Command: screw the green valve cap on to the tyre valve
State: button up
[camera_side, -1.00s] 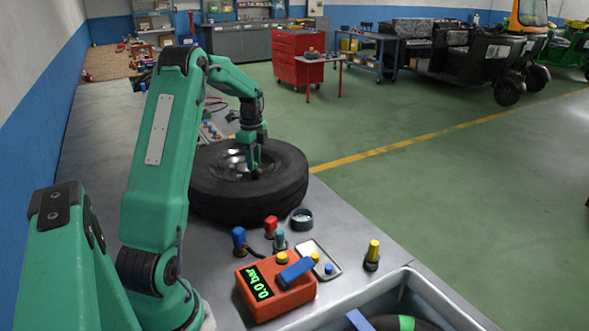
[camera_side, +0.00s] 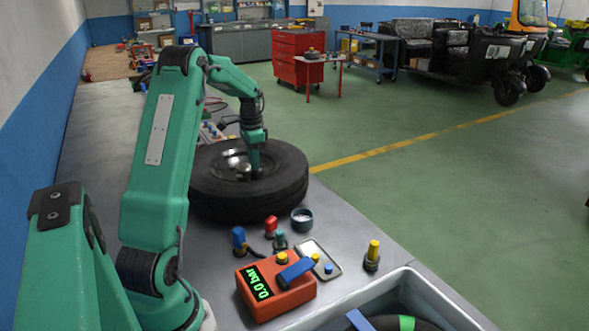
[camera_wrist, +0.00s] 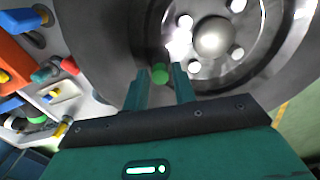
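The tyre (camera_side: 230,205) lies flat on the bench around a silver wheel rim (camera_side: 232,160). In the wrist view, the small round green valve cap (camera_wrist: 160,73) sits at the inner edge of the tyre (camera_wrist: 105,45), beside the rim (camera_wrist: 250,65). My gripper (camera_wrist: 159,72) points down over it. Its two fingers stand either side of the cap with a visible gap on each side, so it looks open. The valve under the cap is hidden. In the side view my gripper (camera_side: 254,174) is over the rim's right part and hides the cap.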

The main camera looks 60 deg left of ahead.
jog(key=n, duration=0.3)
jog(key=shift+n, duration=2.2)
jog(key=shift+c, duration=0.5)
jog(key=c, duration=0.4)
jog(key=shift+c, duration=0.2)
